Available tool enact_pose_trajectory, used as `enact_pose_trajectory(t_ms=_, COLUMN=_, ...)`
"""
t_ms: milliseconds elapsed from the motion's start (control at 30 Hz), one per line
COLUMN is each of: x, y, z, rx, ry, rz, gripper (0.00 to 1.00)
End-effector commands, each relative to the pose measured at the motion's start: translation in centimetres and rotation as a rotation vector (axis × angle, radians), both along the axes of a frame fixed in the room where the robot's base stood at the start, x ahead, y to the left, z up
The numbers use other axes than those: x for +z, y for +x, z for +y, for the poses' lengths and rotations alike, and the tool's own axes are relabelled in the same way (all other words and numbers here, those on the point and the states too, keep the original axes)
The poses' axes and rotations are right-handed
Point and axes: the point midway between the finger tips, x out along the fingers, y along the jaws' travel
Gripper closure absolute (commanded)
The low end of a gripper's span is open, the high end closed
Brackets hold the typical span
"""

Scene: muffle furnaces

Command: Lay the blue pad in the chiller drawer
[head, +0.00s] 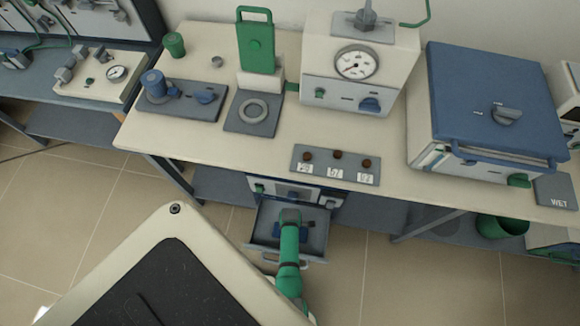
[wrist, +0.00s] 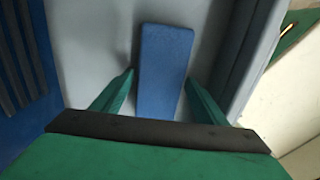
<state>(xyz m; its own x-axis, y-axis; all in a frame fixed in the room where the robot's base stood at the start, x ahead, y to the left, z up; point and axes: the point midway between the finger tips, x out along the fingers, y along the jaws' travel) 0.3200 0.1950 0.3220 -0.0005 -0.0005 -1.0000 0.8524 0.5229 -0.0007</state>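The chiller drawer (head: 316,243) is pulled out below the table in the head view; its grey floor (wrist: 92,45) fills the middle of the wrist view. The blue pad (wrist: 165,55) lies flat in it, and a blue piece of it shows beside my gripper in the head view. My gripper (wrist: 160,76) points down into the drawer with one green finger on each side of the pad. A narrow gap shows at the left finger; the right fingertip is very close to the pad's edge. My wrist hides the pad's near end, and my arm hides part of the drawer.
The table (head: 220,145) overhangs the drawer. On it stand a panel with three knobs (head: 335,165), a gauge unit (head: 357,80) and a blue-topped furnace (head: 495,95). The drawer's side wall (wrist: 240,50) is close on the right. A green bin (head: 502,227) stands below right.

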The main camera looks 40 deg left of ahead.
Motion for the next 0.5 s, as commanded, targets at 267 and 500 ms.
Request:
enact_pose_trajectory(t_ms=267, x=0.0, y=0.0, z=0.0, rx=0.0, ry=0.0, rz=0.0, gripper=0.28)
enact_pose_trajectory(t_ms=500, x=1.1, y=0.2, z=0.0, rx=0.001, ry=0.001, rz=-0.003, gripper=0.28)
